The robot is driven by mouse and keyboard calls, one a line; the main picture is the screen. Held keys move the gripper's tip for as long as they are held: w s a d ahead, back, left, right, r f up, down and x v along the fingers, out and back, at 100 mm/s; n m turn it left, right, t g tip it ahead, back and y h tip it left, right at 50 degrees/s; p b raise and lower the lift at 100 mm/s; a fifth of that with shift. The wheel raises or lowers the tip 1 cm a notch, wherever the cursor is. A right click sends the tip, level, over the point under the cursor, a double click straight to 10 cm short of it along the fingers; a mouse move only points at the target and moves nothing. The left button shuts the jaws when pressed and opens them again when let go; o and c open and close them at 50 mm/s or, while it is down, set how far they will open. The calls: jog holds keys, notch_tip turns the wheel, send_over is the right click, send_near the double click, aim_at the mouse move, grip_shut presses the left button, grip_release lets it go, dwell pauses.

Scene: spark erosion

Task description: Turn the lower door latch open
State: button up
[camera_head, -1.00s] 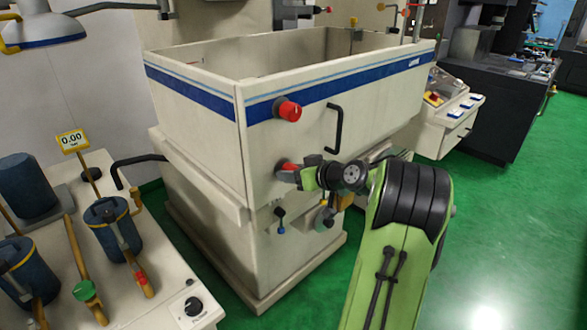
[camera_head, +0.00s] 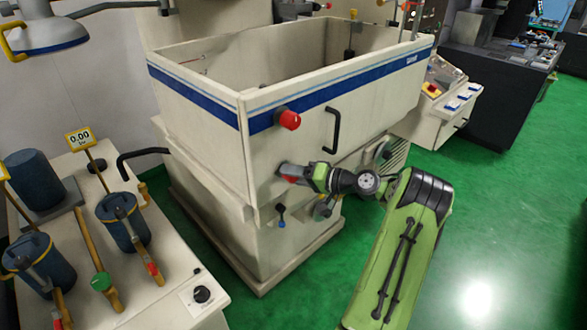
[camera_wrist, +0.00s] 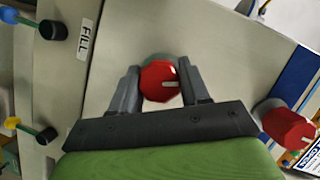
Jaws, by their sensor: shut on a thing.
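The lower door latch is a red knob (camera_wrist: 160,80) on the cream tank front. In the wrist view it sits between the two dark fingers of my gripper (camera_wrist: 160,88), which is shut on it. A short pale mark on the knob's face points to the right of that view. In the head view my gripper (camera_head: 291,172) reaches the tank front from the right and hides most of the lower latch (camera_head: 290,179). The upper door latch, a similar red knob (camera_head: 289,119), is above it on the blue stripe and also shows in the wrist view (camera_wrist: 287,125).
A black door handle (camera_head: 333,129) stands out right of the latches. Small levers (camera_head: 281,216) are below, near a FILL label (camera_wrist: 88,40). A bench (camera_head: 172,296) with blue cylinders is at the left. Green floor is clear at the right.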

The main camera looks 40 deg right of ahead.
jog(key=shift+m+t+y+p, duration=0.5)
jog(key=shift+m+y+p, duration=0.2)
jog(key=shift+m, duration=0.9)
jog(key=shift+d, duration=0.1)
jog(key=o, duration=1)
jog(key=shift+o, duration=0.2)
jog(key=f+b+v, duration=0.1)
jog(key=v, duration=1.4)
jog(key=shift+s+d+r, duration=0.15)
jog(key=shift+s+r, duration=0.2)
jog(key=shift+r, duration=0.1)
